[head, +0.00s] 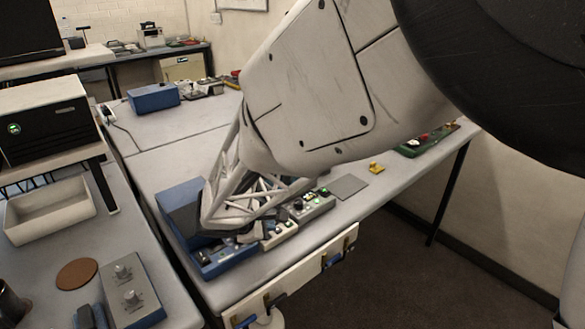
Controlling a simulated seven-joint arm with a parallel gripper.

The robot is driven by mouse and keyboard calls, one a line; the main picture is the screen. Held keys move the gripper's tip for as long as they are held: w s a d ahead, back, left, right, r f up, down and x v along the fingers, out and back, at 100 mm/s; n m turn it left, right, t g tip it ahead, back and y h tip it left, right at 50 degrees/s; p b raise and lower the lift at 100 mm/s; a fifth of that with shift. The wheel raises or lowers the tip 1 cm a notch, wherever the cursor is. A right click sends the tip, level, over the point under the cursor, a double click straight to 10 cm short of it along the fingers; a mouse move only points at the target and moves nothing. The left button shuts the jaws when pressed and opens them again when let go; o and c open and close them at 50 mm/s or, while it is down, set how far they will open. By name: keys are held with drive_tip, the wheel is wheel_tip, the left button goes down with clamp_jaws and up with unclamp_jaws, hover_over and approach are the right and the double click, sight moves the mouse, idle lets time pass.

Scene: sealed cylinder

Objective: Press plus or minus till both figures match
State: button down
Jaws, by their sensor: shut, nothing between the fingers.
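My gripper (246,238) is at the end of my white arm, low over a row of small control units on the bench. Its fingers are small and partly hidden, and look shut with nothing between them. A blue unit (222,262) with dark parts on top lies just below it. A pale unit (279,233) with small buttons and a grey unit (318,207) with green lights stand to its right. A blue box (178,207) stands behind on the left, partly covered by my arm. I cannot make out the figures or the plus and minus marks, nor whether a fingertip touches a button.
A small grey plate (349,186) and a yellow piece (376,168) lie farther right on the bench (165,160). A grey two-knob box (130,292), a brown disc (77,274) and a pale tray (48,212) are on the left. My arm covers much of the bench.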

drive_tip(key=shift+f, duration=0.75)
idle(1.2)
drive_tip(key=shift+r, duration=0.75)
drive_tip(key=shift+r, duration=0.15)
drive_tip(key=shift+r, duration=2.4)
